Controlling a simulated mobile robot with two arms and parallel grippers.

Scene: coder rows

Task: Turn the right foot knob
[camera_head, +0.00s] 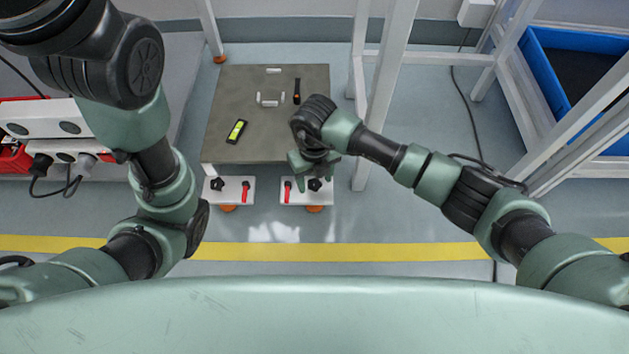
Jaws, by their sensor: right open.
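The right foot knob (315,184) is a small black star-shaped knob on a white plate (300,198) at the front right of a low grey-topped table (272,130). A red lever (288,190) stands to its left, and an orange foot (314,209) shows below the plate. My right gripper (313,168) is open and points down just above and behind the right knob. Whether its fingers touch the knob, I cannot tell. My left arm is at the left; its gripper is out of view.
A matching white plate at the front left carries the left foot knob (217,184) and another red lever (246,190). On the tabletop lie a yellow-and-black level (236,131), a dark handled tool (297,91) and pale small parts. White frame posts (385,95) stand close on the right.

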